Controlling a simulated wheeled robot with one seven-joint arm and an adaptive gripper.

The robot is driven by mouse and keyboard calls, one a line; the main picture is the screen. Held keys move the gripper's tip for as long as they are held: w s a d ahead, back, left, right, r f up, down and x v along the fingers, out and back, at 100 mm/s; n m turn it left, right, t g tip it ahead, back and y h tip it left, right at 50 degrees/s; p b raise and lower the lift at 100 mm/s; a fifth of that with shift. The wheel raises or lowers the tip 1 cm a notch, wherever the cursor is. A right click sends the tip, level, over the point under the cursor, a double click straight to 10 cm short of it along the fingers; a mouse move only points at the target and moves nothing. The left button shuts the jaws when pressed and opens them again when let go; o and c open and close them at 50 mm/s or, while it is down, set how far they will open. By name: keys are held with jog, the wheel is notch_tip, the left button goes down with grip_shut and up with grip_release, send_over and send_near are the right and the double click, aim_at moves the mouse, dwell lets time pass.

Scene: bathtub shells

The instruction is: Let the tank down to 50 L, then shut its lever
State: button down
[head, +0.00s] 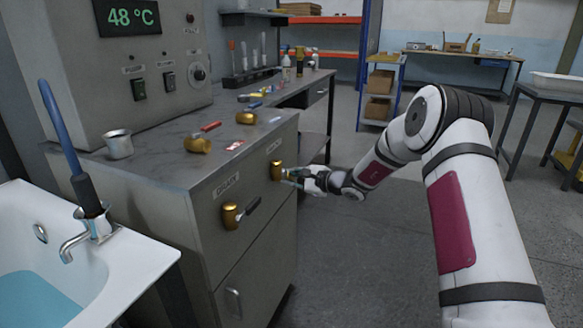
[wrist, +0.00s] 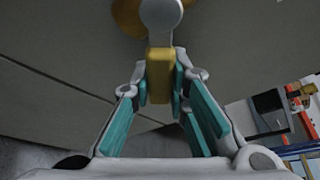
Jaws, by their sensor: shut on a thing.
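My gripper (head: 303,180) is at the front of the grey cabinet, by a brass valve (head: 277,170) under a small label I cannot read surely. In the wrist view my gripper (wrist: 161,95) has its teal pads closed on both sides of a yellow lever handle (wrist: 160,68). The handle joins a round grey hub and a brass body. A second brass valve (head: 230,215) with a black lever, labelled DRAIN, is lower left on the same front; nothing touches it. No litre reading shows, and I cannot tell which vessel is the tank.
A white tub (head: 150,262) with blue water and a spout stands at left. The console display (head: 128,16) reads 48 °C. Brass valves with red and blue levers (head: 247,118) and a metal cup (head: 118,144) are on the cabinet top. Floor right of the cabinet is open.

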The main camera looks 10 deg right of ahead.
jog(key=s+m+g+p, duration=0.1)
jog(key=p, duration=0.1)
jog(key=a+f+m+g+p, duration=0.1)
jog(key=m, duration=0.1)
jog(key=shift+s+f+y+p, duration=0.1)
jog(key=shift+s+y+p, duration=0.25)
jog(key=shift+y, duration=0.05)
jog(key=shift+s+a+f+m+g+y+p, duration=0.25)
jog(key=shift+s+a+m+g+p, duration=0.25)
jog(key=shift+m, duration=0.35)
jog(key=shift+s+a+f+m+g+y+p, duration=0.15)
jog(key=shift+s+a+m+g+y+p, duration=0.15)
jog(key=shift+s+m+g+p, duration=0.45)
jog(key=shift+w+t, duration=0.2)
jog(key=shift+t, duration=0.05)
jog(key=c, duration=1.5)
grip_release()
jog(key=v, duration=1.2)
jog(key=shift+w, duration=0.1)
